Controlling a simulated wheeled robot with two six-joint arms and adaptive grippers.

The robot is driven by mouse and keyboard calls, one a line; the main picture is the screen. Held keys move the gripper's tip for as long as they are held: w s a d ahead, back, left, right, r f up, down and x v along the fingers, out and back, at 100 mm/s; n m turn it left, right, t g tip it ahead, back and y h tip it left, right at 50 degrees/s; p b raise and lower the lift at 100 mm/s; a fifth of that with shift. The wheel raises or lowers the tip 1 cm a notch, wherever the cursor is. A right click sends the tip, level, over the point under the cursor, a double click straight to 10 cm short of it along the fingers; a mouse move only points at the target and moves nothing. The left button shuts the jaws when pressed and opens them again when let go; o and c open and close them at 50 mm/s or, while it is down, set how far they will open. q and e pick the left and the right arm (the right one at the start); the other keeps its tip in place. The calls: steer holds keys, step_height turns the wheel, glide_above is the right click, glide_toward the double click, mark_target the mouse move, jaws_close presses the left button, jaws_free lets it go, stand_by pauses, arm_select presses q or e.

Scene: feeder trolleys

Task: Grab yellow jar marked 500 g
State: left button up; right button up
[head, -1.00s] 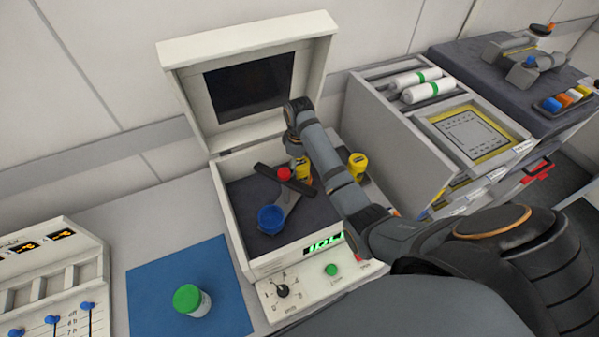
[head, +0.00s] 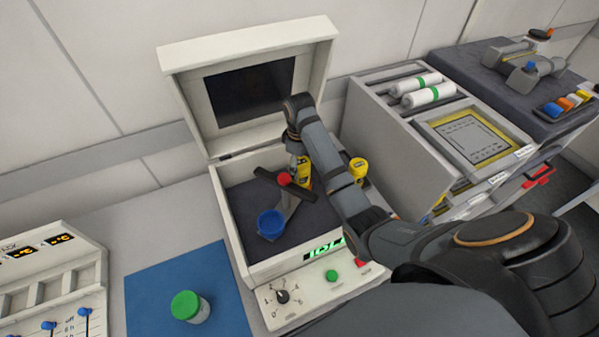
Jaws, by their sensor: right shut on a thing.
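My right arm reaches from the right into an open white case (head: 236,168). My right gripper (head: 299,162) points down and is shut on a yellow jar (head: 304,175), which is partly hidden by the arm and a dark bar. A second yellow jar (head: 358,169) stands to the right, on the other side of my forearm. Both jars have dark markings too small to read, so I cannot tell which says 500 g. My left gripper is not in view.
A red knob (head: 285,178) on a dark bar and a blue cup (head: 270,223) are close to the gripper. The open lid (head: 177,60) rises behind. A green-lidded jar (head: 190,307) stands on a blue mat (head: 143,290) at the lower left. A grey trolley (head: 377,125) is at the right.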

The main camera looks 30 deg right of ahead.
step_height(320, 180, up, 3)
steer(key=shift+w+f, duration=0.1)
steer(key=shift+f, duration=0.05)
step_height(320, 180, up, 4)
steer(key=p, duration=0.4)
steer(key=shift+f, duration=0.1)
steer(key=shift+r+p, duration=0.65)
